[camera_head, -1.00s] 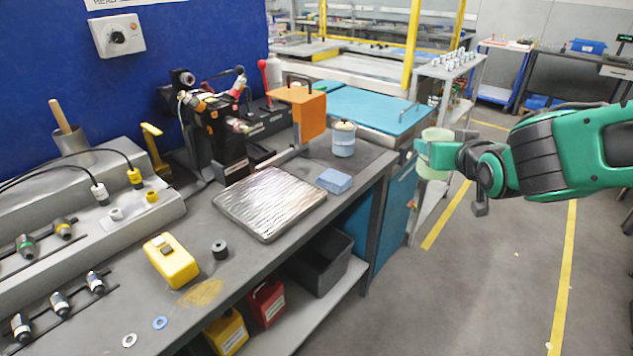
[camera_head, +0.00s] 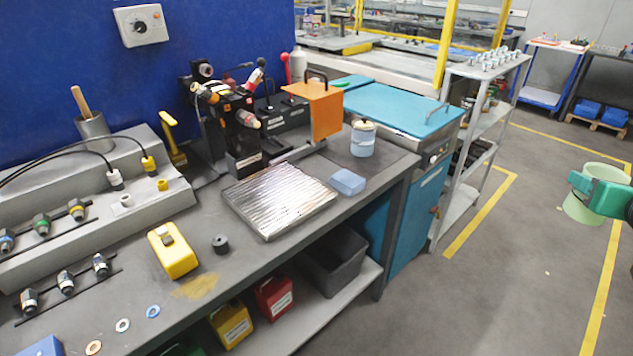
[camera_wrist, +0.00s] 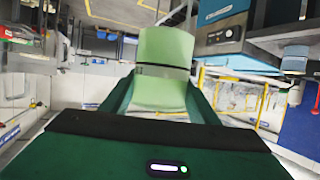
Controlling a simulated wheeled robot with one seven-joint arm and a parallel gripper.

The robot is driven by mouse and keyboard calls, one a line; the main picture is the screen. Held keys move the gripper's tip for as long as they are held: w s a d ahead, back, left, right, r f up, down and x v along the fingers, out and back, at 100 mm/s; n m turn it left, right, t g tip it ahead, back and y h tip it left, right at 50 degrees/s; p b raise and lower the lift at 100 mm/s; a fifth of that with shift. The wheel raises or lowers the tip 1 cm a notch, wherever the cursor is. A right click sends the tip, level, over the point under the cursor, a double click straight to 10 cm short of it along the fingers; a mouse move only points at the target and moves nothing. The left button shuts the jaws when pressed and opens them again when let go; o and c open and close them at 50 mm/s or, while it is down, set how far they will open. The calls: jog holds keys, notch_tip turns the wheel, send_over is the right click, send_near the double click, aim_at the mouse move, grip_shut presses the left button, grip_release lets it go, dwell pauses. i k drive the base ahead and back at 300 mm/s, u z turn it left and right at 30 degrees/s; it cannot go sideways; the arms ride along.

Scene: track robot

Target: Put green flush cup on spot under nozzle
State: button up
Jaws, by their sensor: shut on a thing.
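The green flush cup (camera_head: 585,205) is held at the right edge of the head view, above the open floor. My gripper (camera_head: 600,197) is shut on it. In the wrist view the pale green cup (camera_wrist: 163,70) sits between the fingers of my gripper (camera_wrist: 160,98), with a dark band around it. A nozzle (camera_head: 246,118) is on the black fixture at the back of the bench, left of the orange plate. A silvery ribbed tray (camera_head: 279,200) lies in front of the fixture. I cannot tell the exact spot under the nozzle.
An orange plate (camera_head: 325,110), a lidded blue-grey pot (camera_head: 363,138) and a blue block (camera_head: 347,182) stand near the tray. A yellow box (camera_head: 173,252) and a black cylinder (camera_head: 220,244) are on the front bench. A blue-topped cabinet (camera_head: 390,105) stands behind.

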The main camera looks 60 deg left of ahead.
aim_at(272, 187)
jog(key=u, duration=0.2)
jog(key=k, duration=0.45)
jog(key=u, duration=1.25)
jog(key=i, duration=0.5)
jog(key=u, duration=0.05)
